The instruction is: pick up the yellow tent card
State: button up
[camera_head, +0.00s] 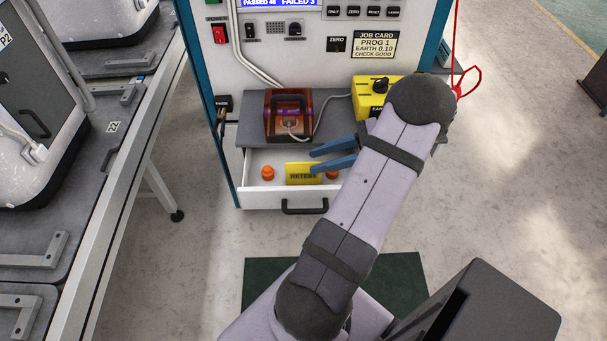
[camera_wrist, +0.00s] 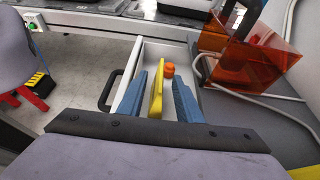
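The yellow tent card (camera_head: 302,174) stands in the open white drawer (camera_head: 262,199) and carries dark lettering that looks like "RETEST". My gripper (camera_head: 312,161) is open above and just right of the card in the head view, and its lower blue finger overlaps the card's right part. In the wrist view the card (camera_wrist: 156,96) shows edge-on between the two blue fingers of my gripper (camera_wrist: 160,80), with visible gaps on both sides. I cannot tell how far the fingers reach down around it.
An orange knob-like object (camera_head: 267,173) is left of the card in the drawer, and another (camera_head: 332,175) is right of it, partly hidden. A translucent orange box (camera_head: 290,122) with cables and a yellow box (camera_head: 369,99) stand on the grey shelf (camera_head: 255,137) above.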

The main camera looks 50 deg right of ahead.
aim_at(305, 163)
jog(key=shift+x, duration=2.55)
jog(key=shift+w+r, duration=0.1)
jog(key=shift+c, duration=0.6)
grip_shut()
